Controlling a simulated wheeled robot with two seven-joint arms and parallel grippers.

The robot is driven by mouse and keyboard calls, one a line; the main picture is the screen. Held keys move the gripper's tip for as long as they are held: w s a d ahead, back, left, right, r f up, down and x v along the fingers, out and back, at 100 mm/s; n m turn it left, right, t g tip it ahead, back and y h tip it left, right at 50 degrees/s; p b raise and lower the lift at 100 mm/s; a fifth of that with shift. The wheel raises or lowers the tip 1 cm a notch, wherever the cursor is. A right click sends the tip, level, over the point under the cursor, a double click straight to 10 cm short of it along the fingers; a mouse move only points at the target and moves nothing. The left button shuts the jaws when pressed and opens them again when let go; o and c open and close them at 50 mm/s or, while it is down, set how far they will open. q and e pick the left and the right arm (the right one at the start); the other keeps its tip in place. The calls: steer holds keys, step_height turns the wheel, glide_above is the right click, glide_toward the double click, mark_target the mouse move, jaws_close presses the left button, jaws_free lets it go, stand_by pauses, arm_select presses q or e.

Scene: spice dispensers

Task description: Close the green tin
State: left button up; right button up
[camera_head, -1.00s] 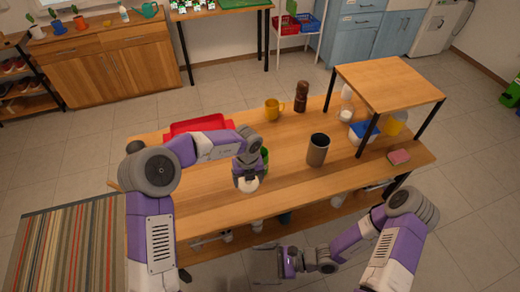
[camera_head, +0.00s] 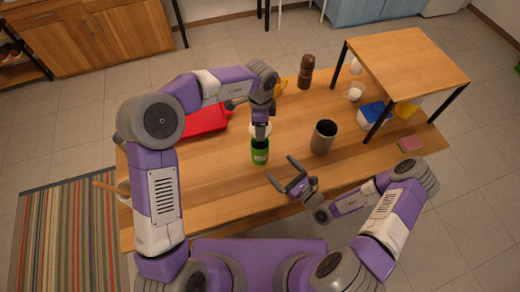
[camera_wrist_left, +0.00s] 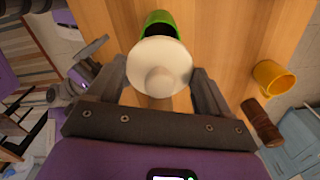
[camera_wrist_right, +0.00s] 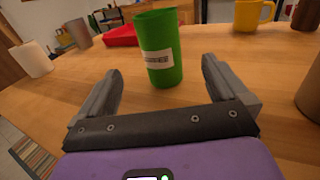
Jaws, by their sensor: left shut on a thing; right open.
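The green tin (camera_head: 260,153) stands upright on the table, its label facing me; it also shows in the right wrist view (camera_wrist_right: 163,65). My left gripper (camera_head: 262,122) is shut on a white round lid with a knob (camera_wrist_left: 162,66). The lid is apart from the tin, just behind its top in the head view. In the left wrist view the tin's open end (camera_wrist_left: 160,22) shows partly behind the lid. My right gripper (camera_head: 281,169) is open and empty, just right and in front of the tin. In the right wrist view the tin stands beyond and between the fingers.
A dark grey cup (camera_head: 323,137) stands right of the tin. A red tray (camera_head: 205,122) lies at left. A yellow mug (camera_wrist_left: 273,80) and brown grinder (camera_head: 305,72) are behind. A raised wooden shelf (camera_head: 405,62) stands at right.

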mark_target(260, 151)
steer(key=x, duration=1.2)
steer(key=shift+a, duration=0.1)
steer(key=shift+s, duration=0.1)
steer(key=c, duration=1.4)
arm_select(q)
steer(key=shift+f, duration=2.55)
arm_select(e)
steer(key=shift+c, duration=0.2)
arm_select(q)
steer(key=shift+a, duration=0.1)
steer(key=shift+f, duration=0.9)
steer(key=shift+f, duration=0.6)
